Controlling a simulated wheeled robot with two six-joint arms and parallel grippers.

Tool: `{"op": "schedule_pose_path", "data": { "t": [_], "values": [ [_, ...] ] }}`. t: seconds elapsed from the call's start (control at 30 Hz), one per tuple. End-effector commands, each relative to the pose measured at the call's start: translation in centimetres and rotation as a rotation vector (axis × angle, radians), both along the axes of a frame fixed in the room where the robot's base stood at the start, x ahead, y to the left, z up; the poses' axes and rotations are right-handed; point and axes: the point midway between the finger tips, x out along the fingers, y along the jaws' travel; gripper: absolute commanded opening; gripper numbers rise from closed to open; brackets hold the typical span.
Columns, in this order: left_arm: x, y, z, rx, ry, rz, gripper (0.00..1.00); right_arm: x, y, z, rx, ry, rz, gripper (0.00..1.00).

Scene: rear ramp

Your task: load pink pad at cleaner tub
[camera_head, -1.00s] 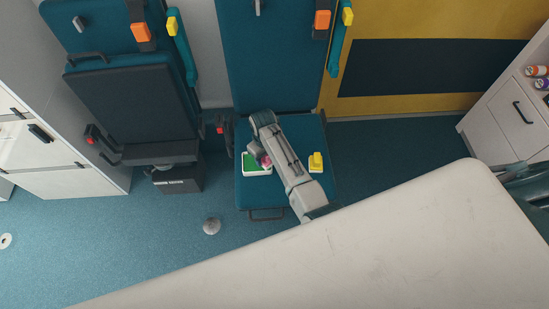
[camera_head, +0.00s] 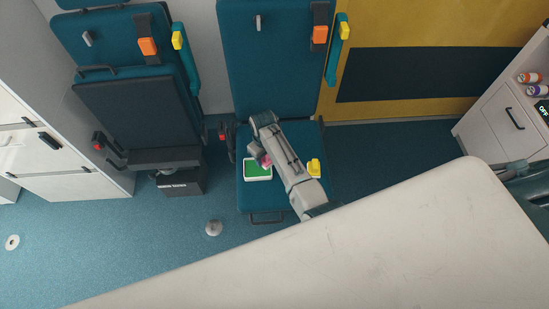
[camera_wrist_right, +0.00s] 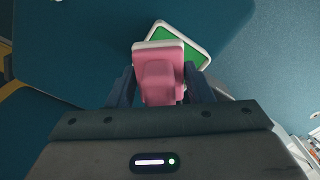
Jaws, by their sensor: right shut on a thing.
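My right gripper (camera_head: 259,155) is over the teal seat (camera_head: 286,204) in the head view. In the right wrist view, its fingers (camera_wrist_right: 160,85) are shut on the pink pad (camera_wrist_right: 160,78), which has a pale far edge. The pink pad shows as a small patch in the head view (camera_head: 266,162). A white tray with a green inside (camera_head: 257,179), perhaps the cleaner tub, lies on the seat just in front of the gripper. In the wrist view the tray (camera_wrist_right: 192,37) is partly hidden behind the pad. I cannot tell the gap between them. My left gripper is not in view.
A yellow object (camera_head: 314,168) stands on the seat right of my arm. A pale, flat surface (camera_head: 380,245) fills the lower right. A second, dark seat (camera_head: 138,110) is at left. Blue floor lies open at lower left.

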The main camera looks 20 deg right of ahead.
Motion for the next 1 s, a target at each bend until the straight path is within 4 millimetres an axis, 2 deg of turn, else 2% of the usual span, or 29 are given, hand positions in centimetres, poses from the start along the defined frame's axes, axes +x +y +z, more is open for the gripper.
{"op": "schedule_pose_path", "data": {
  "t": [0.47, 1.0],
  "values": [
    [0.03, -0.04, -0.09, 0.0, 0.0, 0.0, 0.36, 0.02, 0.01, -0.06, 0.0, 0.0, -0.037, 0.28],
    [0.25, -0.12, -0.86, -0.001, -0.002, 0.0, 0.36, 0.05, 0.01, -0.63, 0.001, -0.003, -0.717, 0.28]
  ]
}}
